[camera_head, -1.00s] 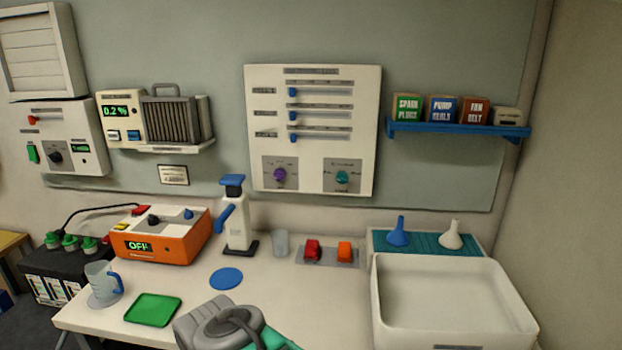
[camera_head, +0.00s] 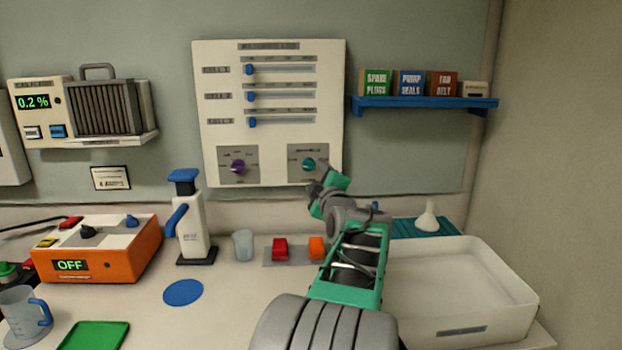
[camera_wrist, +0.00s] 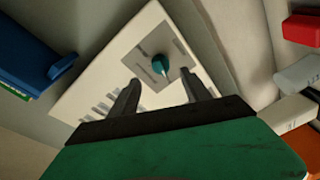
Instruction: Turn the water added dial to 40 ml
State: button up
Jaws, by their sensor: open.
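A cream wall panel (camera_head: 207,150) carries three blue sliders and two dials, with labels too small to read. The purple dial (camera_head: 238,167) is at its lower left and the teal dial (camera_head: 308,164) at its lower right. I cannot read which is the water added dial. My gripper (camera_head: 322,183) is close to the panel's lower right corner, just below and right of the teal dial. In the wrist view the teal dial (camera_wrist: 160,64) lies ahead, between the two spread, empty fingers (camera_wrist: 163,92), apart from both. Its pale pointer faces the gripper side.
A blue shelf (camera_head: 425,104) with several small boxes is on the wall to the right. Below are a white basin (camera_head: 460,290), red and orange switches (camera_head: 297,248), a clear cup (camera_head: 243,245) and a white dispenser (camera_head: 190,225). An orange charger (camera_head: 100,255) stands left.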

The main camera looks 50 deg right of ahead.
aim_at(310, 168)
jog(key=p+x, duration=0.1)
jog(key=x, duration=0.6)
jog(key=shift+w+d, duration=0.1)
jog(key=shift+w, duration=0.1)
jog(key=shift+c, duration=0.5)
grip_shut()
